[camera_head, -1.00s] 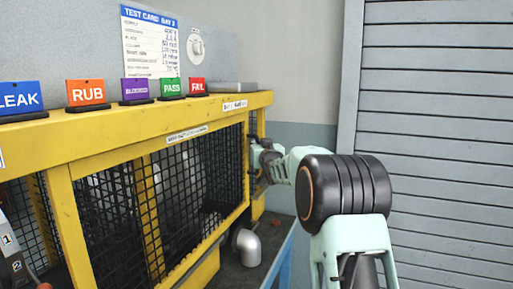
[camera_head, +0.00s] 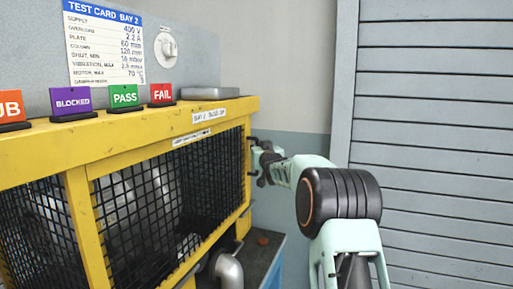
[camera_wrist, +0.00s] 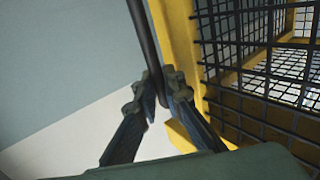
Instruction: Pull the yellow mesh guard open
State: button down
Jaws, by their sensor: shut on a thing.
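The yellow mesh guard (camera_head: 213,172) is a black wire mesh in a yellow frame on the front of the bench housing. In the wrist view its yellow edge (camera_wrist: 178,45) runs beside a dark upright handle bar (camera_wrist: 143,40). My gripper (camera_wrist: 164,88) has its two fingers closed around that bar, one on each side. In the head view my gripper (camera_head: 257,160) is at the guard's right end, partly hidden by my own wrist. I cannot tell from these views how far the guard stands open.
PASS (camera_head: 124,96), FAIL (camera_head: 161,95) and BLOCKED (camera_head: 72,103) signs stand on the yellow ledge below a test card (camera_head: 104,42). A grey pipe elbow (camera_head: 228,268) sits low under the guard. A slatted grey shutter (camera_head: 430,120) is at the right.

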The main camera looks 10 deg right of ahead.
jog(key=shift+w+d+r, duration=0.1)
jog(key=shift+w, duration=0.05)
jog(key=c, duration=2.3)
grip_release()
jog(key=s, duration=1.2)
jog(key=shift+a, duration=0.25)
